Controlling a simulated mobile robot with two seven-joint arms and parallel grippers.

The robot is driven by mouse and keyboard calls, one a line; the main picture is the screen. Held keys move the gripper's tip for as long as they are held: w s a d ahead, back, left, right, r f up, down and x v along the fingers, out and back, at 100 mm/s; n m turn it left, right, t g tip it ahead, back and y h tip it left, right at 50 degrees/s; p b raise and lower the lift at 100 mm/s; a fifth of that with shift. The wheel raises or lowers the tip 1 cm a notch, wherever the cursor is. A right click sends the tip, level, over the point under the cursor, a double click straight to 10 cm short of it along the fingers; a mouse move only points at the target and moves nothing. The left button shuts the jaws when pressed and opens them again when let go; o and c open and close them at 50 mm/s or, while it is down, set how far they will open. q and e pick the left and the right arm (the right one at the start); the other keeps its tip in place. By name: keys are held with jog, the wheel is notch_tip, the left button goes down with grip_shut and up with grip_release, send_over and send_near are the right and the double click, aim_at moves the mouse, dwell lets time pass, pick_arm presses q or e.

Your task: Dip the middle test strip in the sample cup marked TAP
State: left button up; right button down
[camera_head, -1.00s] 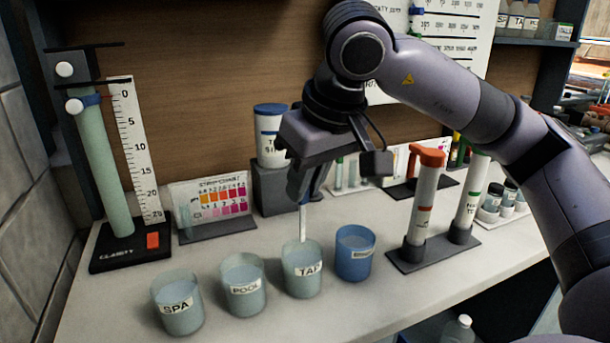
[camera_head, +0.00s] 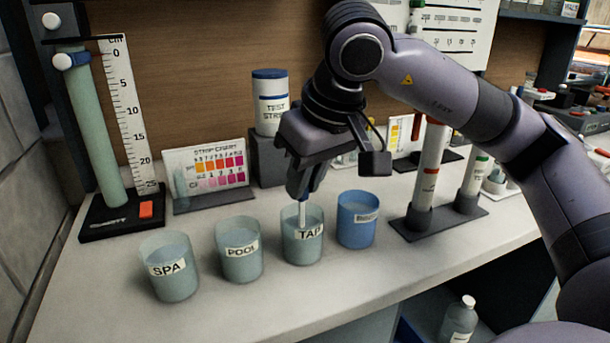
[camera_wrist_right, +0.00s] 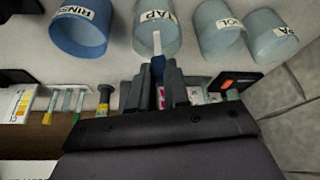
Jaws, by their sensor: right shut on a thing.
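My right gripper (camera_head: 303,192) points down over the cup marked TAP (camera_head: 290,250). It is shut on a white test strip (camera_head: 302,215), whose blue upper part (camera_wrist_right: 157,65) sits between the fingers in the right wrist view. The strip hangs upright, its lower end within the TAP cup's mouth. Whether the tip touches the liquid, I cannot tell. The wrist view also shows the TAP cup (camera_wrist_right: 143,38) with the white strip (camera_wrist_right: 157,42) across its opening. My left gripper is not in view.
The POOL cup (camera_head: 240,268) and SPA cup (camera_head: 172,287) stand left of TAP, and a blue rinse cup (camera_head: 357,232) close on its right. Behind are a strip chart (camera_head: 208,170) and a test strip bottle (camera_head: 269,115). A tube rack (camera_head: 400,232) stands right.

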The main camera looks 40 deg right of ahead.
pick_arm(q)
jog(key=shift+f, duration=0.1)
pick_arm(e)
jog(key=shift+f, duration=0.15)
jog(key=shift+f+b, duration=1.05)
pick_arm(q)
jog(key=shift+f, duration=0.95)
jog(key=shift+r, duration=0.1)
pick_arm(e)
jog(key=shift+r, duration=0.15)
jog(key=shift+r+p, duration=1.75)
jog(key=shift+r, duration=0.3)
jog(key=shift+r+p, duration=0.65)
jog(key=shift+r, duration=0.2)
jog(key=shift+r+p, duration=1.75)
jog(key=shift+r, duration=0.45)
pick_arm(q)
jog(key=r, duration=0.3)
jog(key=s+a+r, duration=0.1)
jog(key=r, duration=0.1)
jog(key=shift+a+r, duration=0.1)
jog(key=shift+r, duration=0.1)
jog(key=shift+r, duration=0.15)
pick_arm(e)
jog(key=shift+f, duration=0.15)
